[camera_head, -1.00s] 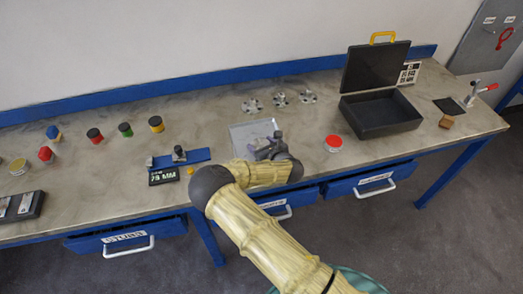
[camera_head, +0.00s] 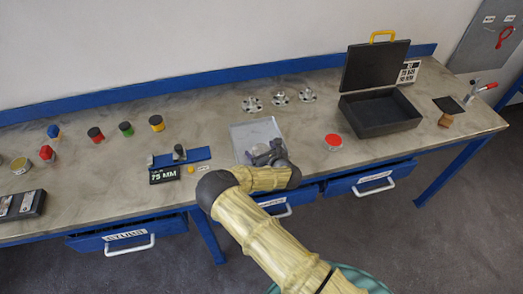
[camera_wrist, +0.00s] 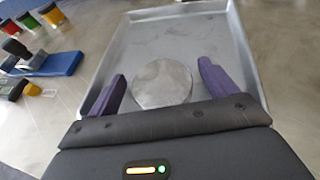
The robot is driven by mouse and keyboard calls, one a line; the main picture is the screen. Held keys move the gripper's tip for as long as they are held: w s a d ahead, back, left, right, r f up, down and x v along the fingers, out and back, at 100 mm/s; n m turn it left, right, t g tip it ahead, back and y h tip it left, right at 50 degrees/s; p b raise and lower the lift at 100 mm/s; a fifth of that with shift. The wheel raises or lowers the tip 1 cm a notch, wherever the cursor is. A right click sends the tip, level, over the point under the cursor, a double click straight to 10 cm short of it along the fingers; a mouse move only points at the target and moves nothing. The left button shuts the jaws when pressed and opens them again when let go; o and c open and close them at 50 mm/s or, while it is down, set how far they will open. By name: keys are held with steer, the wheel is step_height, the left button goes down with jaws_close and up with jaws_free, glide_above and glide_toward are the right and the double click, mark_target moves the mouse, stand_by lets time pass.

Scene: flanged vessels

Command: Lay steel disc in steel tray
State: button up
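The steel tray (camera_wrist: 118,50) is a shallow grey pan with a raised rim. It lies near the front of the bench in the head view (camera_head: 240,137). The steel disc (camera_wrist: 162,84) is a flat, round, shiny plate, seen within the tray's outline. It looks flat on the tray floor, toward my side of the tray. My gripper (camera_wrist: 162,88) is over the near part of the tray with its purple fingers on either side of the disc. A narrow gap shows between the disc and each finger. In the head view my gripper (camera_head: 268,152) hides the disc.
A blue stand with a 75 MM display (camera_head: 164,175) is left of the tray. Several coloured-cap jars (camera_head: 125,129) stand farther left. Three flanged metal pieces (camera_head: 280,98) sit behind the tray. A red-lidded jar (camera_head: 333,141) and an open black case (camera_head: 382,112) are to the right.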

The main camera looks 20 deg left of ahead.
steer(key=shift+r, duration=0.15)
steer(key=shift+s+d+r, duration=0.1)
steer(key=shift+s+d, duration=0.2)
steer(key=shift+d, duration=0.05)
steer(key=b+v, duration=0.3)
steer(key=v, duration=0.8)
steer(key=shift+r, duration=0.1)
steer(key=shift+w, duration=0.15)
stand_by(0.3)
